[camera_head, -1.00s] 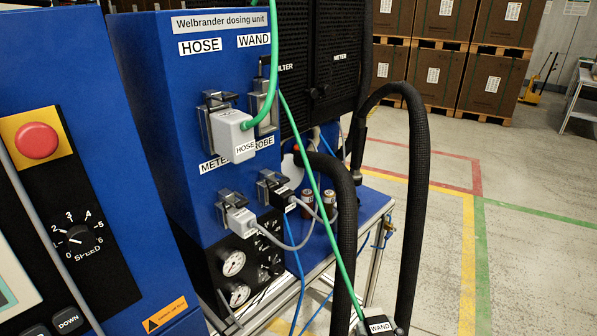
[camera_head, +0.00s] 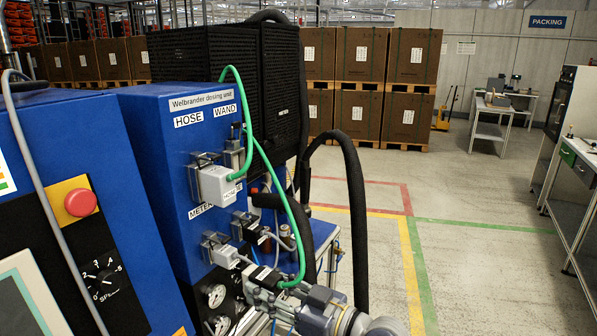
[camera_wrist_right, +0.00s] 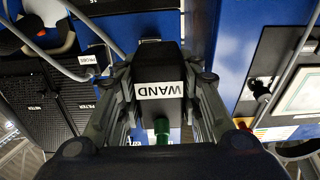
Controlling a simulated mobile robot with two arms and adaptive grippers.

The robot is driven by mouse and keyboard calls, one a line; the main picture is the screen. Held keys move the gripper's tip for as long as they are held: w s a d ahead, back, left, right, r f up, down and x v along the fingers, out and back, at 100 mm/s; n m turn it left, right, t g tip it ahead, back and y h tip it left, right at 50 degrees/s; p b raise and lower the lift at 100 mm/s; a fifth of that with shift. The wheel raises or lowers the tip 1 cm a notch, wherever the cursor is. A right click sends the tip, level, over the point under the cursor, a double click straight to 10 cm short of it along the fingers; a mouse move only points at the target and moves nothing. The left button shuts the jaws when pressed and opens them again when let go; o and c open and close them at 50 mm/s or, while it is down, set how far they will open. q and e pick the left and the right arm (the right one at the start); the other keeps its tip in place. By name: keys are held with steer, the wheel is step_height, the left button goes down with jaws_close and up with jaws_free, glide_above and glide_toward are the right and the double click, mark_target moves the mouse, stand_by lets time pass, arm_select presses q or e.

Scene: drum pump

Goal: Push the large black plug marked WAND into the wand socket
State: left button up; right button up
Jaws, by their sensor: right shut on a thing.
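The large black WAND plug (camera_wrist_right: 158,62) is between the fingers of my right gripper (camera_wrist_right: 160,82) in the right wrist view. Its white label faces the camera and a green cable leaves its near end. In the head view, my right gripper (camera_head: 268,283) is low at the dosing unit's right side, shut on the plug. The plug is small and partly covered there. The wand socket (camera_head: 235,156) is on the blue panel under the WAND label, above and left of the gripper. No plug shows in it, and the plug is apart from it. My left gripper is out of view.
The grey HOSE plug (camera_head: 216,184) sits in the socket left of the wand socket. A smaller grey plug (camera_head: 226,256) sits lower on the panel. The green cable (camera_head: 270,165) loops in front of the panel. A thick black hose (camera_head: 357,215) arches at the right.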

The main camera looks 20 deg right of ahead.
steer(key=w+d+r+p, duration=0.1)
steer(key=w+d+r, duration=0.35)
steer(key=r, duration=0.45)
steer(key=w+d+r+p, duration=0.25)
steer(key=d+r, duration=0.25)
steer(key=r, duration=0.5)
arm_select(q)
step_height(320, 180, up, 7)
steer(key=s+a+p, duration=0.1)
steer(key=p, duration=0.1)
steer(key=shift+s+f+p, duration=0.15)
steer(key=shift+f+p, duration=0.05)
steer(key=shift+p, duration=0.1)
arm_select(e)
steer(key=x, duration=0.7)
steer(key=shift+d+f, duration=0.15)
steer(key=shift+f, duration=0.2)
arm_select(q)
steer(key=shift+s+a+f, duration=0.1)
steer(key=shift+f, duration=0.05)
arm_select(e)
steer(key=shift+w+a+r, duration=0.1)
steer(key=shift+w+a, duration=0.25)
steer(key=shift+w, duration=0.05)
arm_select(q)
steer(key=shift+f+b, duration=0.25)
steer(key=shift+b, duration=0.15)
